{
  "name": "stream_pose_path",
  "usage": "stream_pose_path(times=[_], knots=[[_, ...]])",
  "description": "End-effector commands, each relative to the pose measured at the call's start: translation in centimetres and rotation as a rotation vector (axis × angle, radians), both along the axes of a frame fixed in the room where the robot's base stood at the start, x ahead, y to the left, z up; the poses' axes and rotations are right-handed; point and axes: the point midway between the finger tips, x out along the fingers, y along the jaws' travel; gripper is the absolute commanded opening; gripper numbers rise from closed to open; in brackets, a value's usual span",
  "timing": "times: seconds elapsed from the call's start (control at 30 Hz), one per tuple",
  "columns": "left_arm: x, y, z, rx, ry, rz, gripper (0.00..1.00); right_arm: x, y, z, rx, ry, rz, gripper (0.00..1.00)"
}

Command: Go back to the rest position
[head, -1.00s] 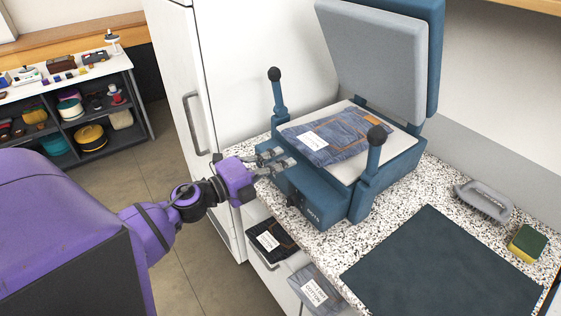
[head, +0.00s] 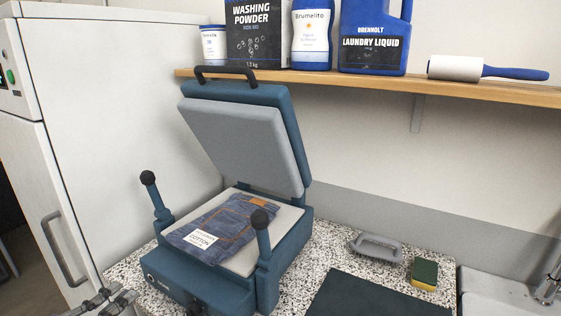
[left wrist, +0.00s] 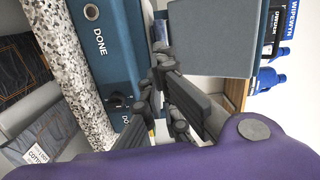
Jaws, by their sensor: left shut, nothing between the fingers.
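My left gripper (head: 103,302) shows at the bottom left edge of the head view, in front of the blue press. In the left wrist view its fingers (left wrist: 160,75) are shut with nothing between them, in front of the press's front panel. The blue press (head: 185,293) stands on the speckled counter with its grey padded lid (head: 240,145) raised. Folded blue jeans (head: 222,222) with a white label lie on its lower pad. My right gripper is in neither view.
A shelf (head: 375,89) with laundry bottles and a lint roller runs above the counter. A grey-handled brush (head: 376,247), a sponge (head: 424,273) and a dark mat (head: 370,297) lie right of the press. A white cabinet (head: 95,130) stands left. Folded jeans (left wrist: 30,65) show lower down.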

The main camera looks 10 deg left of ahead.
Motion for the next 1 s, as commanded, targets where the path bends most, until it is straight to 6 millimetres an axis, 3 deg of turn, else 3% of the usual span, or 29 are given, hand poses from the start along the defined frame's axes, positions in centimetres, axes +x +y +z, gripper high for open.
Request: stream_pose_path(times=[0.1,0.23,0.37,0.5,0.6,0.73,0.83,1.0], knots=[[-1.3,2.4,-6.2,-0.284,0.140,0.218,0.00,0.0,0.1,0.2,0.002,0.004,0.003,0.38],[-5.6,2.0,-14.9,-0.579,0.337,0.430,0.00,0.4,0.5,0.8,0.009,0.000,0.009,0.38],[-10.9,-1.5,-22.5,-0.821,0.533,0.593,0.00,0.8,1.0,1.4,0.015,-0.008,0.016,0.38],[-16.5,-7.6,-28.5,-1.044,0.725,0.719,0.00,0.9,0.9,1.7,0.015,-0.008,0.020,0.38],[-19.7,-12.1,-30.8,-1.165,0.828,0.772,0.00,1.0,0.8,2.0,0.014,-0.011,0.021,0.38],[-21.9,-16.5,-31.8,-1.270,0.892,0.798,0.00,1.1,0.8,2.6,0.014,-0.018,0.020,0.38],[-22.8,-18.0,-31.9,-1.304,0.906,0.809,0.00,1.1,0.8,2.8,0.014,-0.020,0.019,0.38],[-23.4,-18.0,-32.0,-1.305,0.909,0.818,0.00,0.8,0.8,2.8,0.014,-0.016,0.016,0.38]])
